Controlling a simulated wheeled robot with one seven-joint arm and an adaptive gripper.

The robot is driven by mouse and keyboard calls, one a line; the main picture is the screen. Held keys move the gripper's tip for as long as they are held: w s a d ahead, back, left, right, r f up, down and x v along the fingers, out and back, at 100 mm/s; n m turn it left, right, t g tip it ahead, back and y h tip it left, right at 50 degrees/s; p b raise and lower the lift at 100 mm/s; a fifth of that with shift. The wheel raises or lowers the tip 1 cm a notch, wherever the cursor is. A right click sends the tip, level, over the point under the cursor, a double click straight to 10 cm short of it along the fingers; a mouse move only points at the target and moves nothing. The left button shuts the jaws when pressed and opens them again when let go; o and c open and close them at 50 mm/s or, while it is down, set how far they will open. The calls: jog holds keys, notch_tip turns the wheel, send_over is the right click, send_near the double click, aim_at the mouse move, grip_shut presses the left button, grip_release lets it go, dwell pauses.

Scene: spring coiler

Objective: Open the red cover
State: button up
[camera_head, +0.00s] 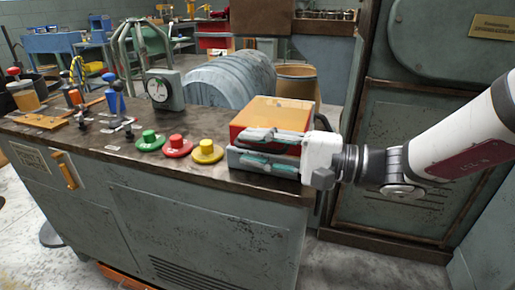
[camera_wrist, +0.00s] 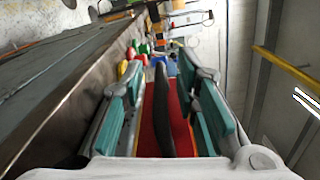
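The red cover (camera_head: 272,112) is an orange-red box-like lid on a grey base at the right end of the bench. It looks closed. In the wrist view, its red face (camera_wrist: 150,130) shows between my fingers, with a dark curved bar (camera_wrist: 163,112), seemingly its handle, running along it. My gripper (camera_head: 243,148) is in front of the cover, its fingers one above the other and pointing left. In the wrist view, my gripper (camera_wrist: 160,72) has its teal-padded fingers apart on either side of the bar, with gaps visible. The fingers hide part of the cover's front.
Green (camera_head: 150,140), red (camera_head: 177,146) and yellow (camera_head: 207,151) push buttons stand on the bench top (camera_head: 110,147) left of my gripper. A gauge (camera_head: 160,90) stands behind them. A large grey cabinet (camera_head: 400,130) is at the right, behind my arm.

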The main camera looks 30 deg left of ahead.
grip_shut()
jog(key=shift+r, duration=0.15)
